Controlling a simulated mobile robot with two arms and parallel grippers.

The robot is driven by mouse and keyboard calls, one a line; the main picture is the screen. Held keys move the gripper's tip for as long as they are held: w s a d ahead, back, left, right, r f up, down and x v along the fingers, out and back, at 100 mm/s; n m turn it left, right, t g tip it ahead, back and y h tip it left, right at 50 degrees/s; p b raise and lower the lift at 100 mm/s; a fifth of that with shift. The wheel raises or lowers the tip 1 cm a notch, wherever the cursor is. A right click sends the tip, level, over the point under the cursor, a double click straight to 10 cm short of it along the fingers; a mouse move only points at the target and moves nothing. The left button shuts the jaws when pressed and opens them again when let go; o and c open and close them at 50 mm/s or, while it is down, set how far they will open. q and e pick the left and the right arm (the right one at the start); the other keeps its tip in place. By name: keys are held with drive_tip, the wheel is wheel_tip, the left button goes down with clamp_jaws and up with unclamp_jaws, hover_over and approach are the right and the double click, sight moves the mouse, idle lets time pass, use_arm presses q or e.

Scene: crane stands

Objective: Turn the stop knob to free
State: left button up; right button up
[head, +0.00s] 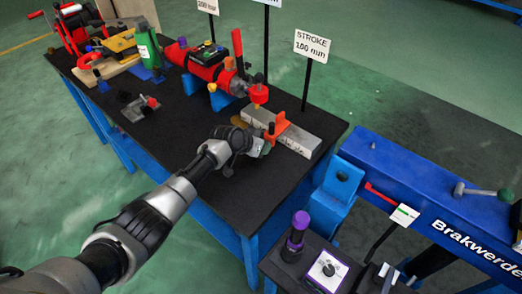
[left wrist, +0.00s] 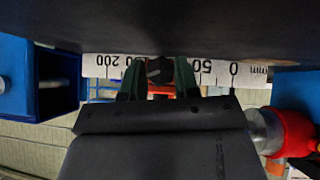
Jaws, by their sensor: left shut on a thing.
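The stop knob (left wrist: 159,70) is small, dark and ridged, and shows in the left wrist view in front of a white scale (left wrist: 215,70) with numbers including 0, 50 and 200. An orange-red stop piece (left wrist: 160,90) shows behind and below the knob. My left gripper (left wrist: 159,78) is shut on the knob, one greenish finger on each side. In the head view my left gripper (head: 264,148) is at the near side of the grey bar (head: 298,140) that carries the orange stop (head: 280,124); the knob is hidden there. I cannot tell the knob's turned position. My right gripper is not in view.
The bar lies on a black-topped blue bench (head: 190,140). A red cylinder device (head: 205,65) stands behind it. A sign reading "STROKE 100 mm" (head: 312,46) stands on a thin post. A blue beam (head: 410,190) and a purple-topped post (head: 297,230) are to the right.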

use_arm(q)
drive_tip(key=shift+f, duration=0.1)
drive_tip(key=o, duration=0.6)
drive_tip(key=shift+o, duration=0.2)
drive_tip(key=p+v, duration=0.1)
drive_tip(key=v, duration=1)
drive_tip(key=shift+f, duration=0.1)
